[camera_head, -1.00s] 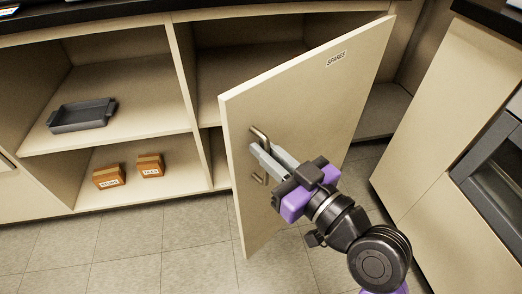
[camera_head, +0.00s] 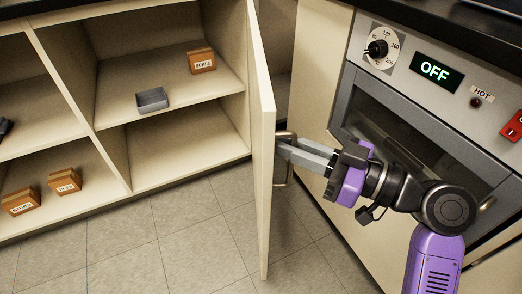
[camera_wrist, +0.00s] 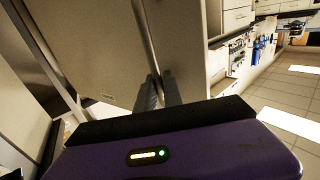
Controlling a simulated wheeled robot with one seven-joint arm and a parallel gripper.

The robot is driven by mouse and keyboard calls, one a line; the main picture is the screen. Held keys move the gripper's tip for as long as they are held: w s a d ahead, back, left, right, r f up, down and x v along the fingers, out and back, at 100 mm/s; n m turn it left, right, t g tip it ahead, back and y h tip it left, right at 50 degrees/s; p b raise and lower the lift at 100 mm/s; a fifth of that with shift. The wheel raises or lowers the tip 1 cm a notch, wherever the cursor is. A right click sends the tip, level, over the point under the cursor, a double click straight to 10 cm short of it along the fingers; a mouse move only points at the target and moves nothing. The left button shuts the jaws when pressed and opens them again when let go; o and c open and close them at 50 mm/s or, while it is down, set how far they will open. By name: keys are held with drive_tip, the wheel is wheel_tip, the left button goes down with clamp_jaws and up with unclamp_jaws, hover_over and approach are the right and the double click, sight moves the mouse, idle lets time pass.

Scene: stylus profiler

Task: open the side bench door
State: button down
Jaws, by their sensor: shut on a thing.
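The side bench door (camera_head: 262,190) is a cream panel, seen nearly edge-on in the head view, swung well out from the bench front. Its metal bar handle (camera_head: 284,160) is on the right-hand face, near the free edge. My gripper (camera_head: 284,150) reaches in from the right and is shut on the handle. In the wrist view the door face (camera_wrist: 85,45) fills the left, and my fingers (camera_wrist: 158,93) close around the upright handle (camera_wrist: 147,40). The exact finger contact is small and partly hidden.
The opened bench shows shelves with a SEALS box (camera_head: 201,61), a small grey tray (camera_head: 152,99) and two orange boxes (camera_head: 65,181). An oven (camera_head: 420,120) with an OFF display stands close on the right, behind my arm. The floor (camera_head: 170,235) before the bench is clear.

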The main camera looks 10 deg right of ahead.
drive_tip(key=shift+s+d, duration=0.1)
drive_tip(key=shift+d, duration=0.95)
drive_tip(key=c, duration=1.5)
unclamp_jaws()
drive_tip(key=shift+d, duration=0.1)
drive_tip(key=p+v, duration=0.2)
drive_tip(key=v, duration=0.5)
drive_tip(key=shift+s+d, duration=0.2)
drive_tip(key=shift+d, duration=0.05)
drive_tip(key=shift+c, duration=0.4)
